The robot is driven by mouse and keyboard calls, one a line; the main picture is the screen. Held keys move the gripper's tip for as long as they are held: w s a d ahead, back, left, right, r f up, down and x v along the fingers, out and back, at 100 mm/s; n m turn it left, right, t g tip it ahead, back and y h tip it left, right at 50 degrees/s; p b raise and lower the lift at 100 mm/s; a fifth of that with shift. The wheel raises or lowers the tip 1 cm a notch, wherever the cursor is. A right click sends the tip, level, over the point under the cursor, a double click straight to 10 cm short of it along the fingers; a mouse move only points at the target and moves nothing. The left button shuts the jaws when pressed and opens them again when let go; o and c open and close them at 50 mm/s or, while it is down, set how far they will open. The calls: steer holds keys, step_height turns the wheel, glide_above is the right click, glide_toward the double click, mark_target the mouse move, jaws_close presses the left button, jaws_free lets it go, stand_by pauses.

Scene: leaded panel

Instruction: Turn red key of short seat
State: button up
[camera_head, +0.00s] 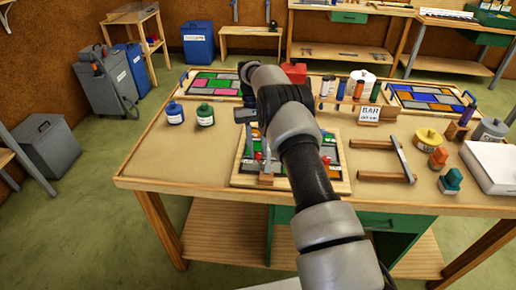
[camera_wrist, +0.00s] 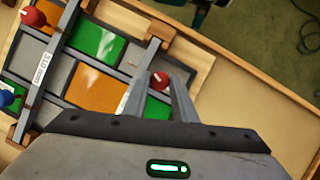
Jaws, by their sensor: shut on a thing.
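The leaded panel (camera_head: 338,178) lies in a wooden frame on the table, with green, orange and grey panes between grey bars. In the wrist view, a red key (camera_wrist: 160,79) sits between the fingertips of my gripper (camera_wrist: 161,86), which is shut on it. Another red key (camera_wrist: 33,17) stands at the upper left, apart from my gripper, and a blue key (camera_wrist: 6,98) is at the left edge. A bar with a white label (camera_wrist: 40,68) runs between those two. I cannot tell from the label which seat is the short one. My arm covers part of the panel in the head view.
Blue and green bottles (camera_head: 205,115) stand left of the panel. A rack of markers (camera_head: 350,95) and a "BAR" card (camera_head: 369,114) stand behind it. The table's front left is clear.

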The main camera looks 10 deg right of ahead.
steer(key=shift+a+n+h, duration=0.1)
steer(key=shift+n+h, duration=0.4)
steer(key=shift+n, duration=0.8)
steer(key=o, duration=1)
